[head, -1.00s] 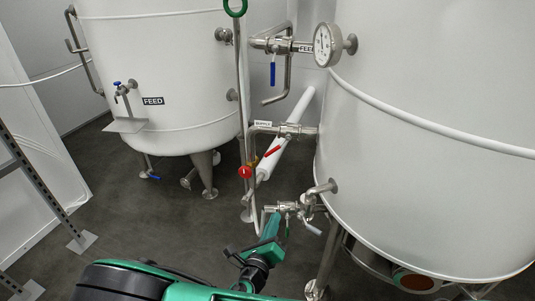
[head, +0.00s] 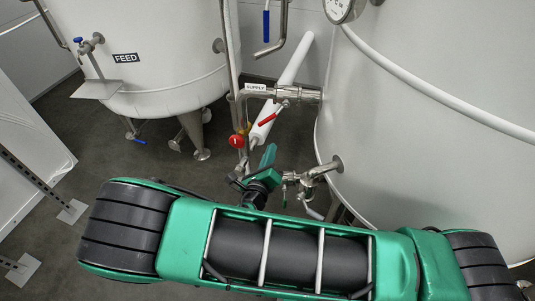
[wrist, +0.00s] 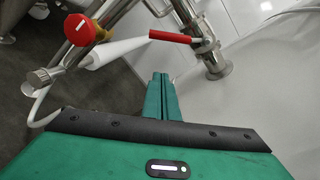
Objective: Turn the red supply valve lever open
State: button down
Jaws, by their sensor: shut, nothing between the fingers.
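The red supply valve lever (head: 269,118) hangs from the valve on the pipe labelled SUPPLY (head: 256,87), slanting down to the left from its pivot. In the wrist view the red lever (wrist: 170,37) points left from the steel valve body (wrist: 205,45), beyond my fingertips. My gripper (head: 269,152) is below the lever in the head view, with a gap between them in the picture. In the wrist view my gripper (wrist: 160,77) has its two green fingers together and empty, pointing toward the lever. The exact depth between them is hard to judge.
A red round knob with yellow behind it (head: 236,141) is left of the lever, close to my gripper; it also shows in the wrist view (wrist: 88,29). A white cylinder (head: 285,85) slants behind the pipe. The right tank (head: 430,130) and lower steel fitting (head: 310,175) border the right side.

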jog(key=w+a+r, duration=0.1)
jog(key=w+r, duration=0.1)
jog(key=w, duration=0.5)
jog(key=shift+r, duration=0.15)
jog(key=shift+a, duration=0.15)
